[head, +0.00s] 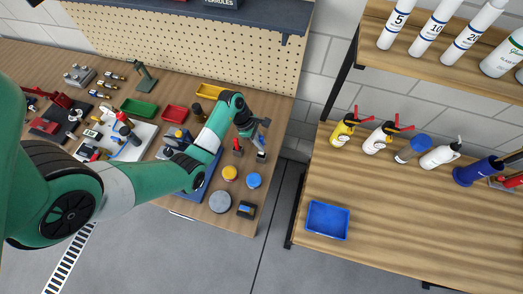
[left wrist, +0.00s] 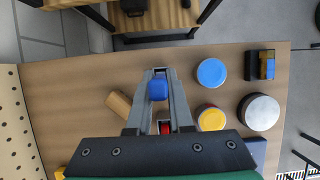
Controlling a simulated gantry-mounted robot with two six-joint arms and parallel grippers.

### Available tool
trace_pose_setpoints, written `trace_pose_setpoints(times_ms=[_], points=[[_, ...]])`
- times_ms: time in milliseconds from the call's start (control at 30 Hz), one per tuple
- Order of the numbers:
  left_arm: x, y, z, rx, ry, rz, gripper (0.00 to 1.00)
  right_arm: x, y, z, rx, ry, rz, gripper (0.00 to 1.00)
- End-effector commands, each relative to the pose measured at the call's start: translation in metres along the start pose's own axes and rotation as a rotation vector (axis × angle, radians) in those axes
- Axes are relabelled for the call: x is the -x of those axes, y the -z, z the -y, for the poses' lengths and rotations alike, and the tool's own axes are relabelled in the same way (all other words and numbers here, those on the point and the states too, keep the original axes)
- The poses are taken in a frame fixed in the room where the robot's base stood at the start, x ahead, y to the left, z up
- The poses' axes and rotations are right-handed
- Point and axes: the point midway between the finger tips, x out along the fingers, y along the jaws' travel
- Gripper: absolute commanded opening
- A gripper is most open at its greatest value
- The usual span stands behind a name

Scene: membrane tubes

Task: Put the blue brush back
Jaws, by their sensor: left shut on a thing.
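My left gripper (head: 260,124) is at the right end of the wooden bench. In the left wrist view, my left gripper (left wrist: 158,86) is shut on a blue-topped piece, the blue brush (left wrist: 158,90). The blue brush also shows in the head view (head: 261,156), just below the fingers near the bench's right edge. I cannot tell whether its lower end touches anything. A red piece (head: 238,147) stands beside it to the left; red also shows between the finger bases in the left wrist view (left wrist: 166,128). My right gripper is not in view.
A yellow tin (head: 230,172), a blue tin (head: 254,180), a grey tin (head: 220,202) and a small dark box (head: 246,210) stand near the front. A pegboard (head: 200,45) borders the back; shelving (head: 400,200) stands right across a gap.

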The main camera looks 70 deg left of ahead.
Motion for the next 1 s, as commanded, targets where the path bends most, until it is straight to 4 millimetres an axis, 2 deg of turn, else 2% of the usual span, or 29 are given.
trace_pose_setpoints(times_ms=[33, 100, 300, 500, 900, 933, 1000], points=[[-0.013, 0.006, 0.001, 0.002, 0.003, 0.000, 0.00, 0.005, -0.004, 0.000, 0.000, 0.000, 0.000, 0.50], [-0.023, 0.010, 0.000, 0.001, 0.002, 0.000, 0.00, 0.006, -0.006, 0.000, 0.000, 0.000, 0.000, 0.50], [-0.032, 0.014, 0.000, 0.000, 0.000, 0.001, 0.00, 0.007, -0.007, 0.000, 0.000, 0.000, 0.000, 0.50], [-0.061, 0.026, 0.000, 0.001, 0.001, 0.000, 0.00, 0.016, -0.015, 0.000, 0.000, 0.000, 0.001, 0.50], [-0.067, 0.029, 0.000, -0.001, -0.001, 0.000, 0.00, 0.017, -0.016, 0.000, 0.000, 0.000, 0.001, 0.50], [-0.066, 0.028, 0.000, -0.001, -0.001, 0.000, 0.24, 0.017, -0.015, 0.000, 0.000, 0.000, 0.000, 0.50], [-0.065, 0.028, 0.000, -0.001, -0.001, 0.000, 0.37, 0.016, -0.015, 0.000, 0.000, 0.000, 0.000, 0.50]])
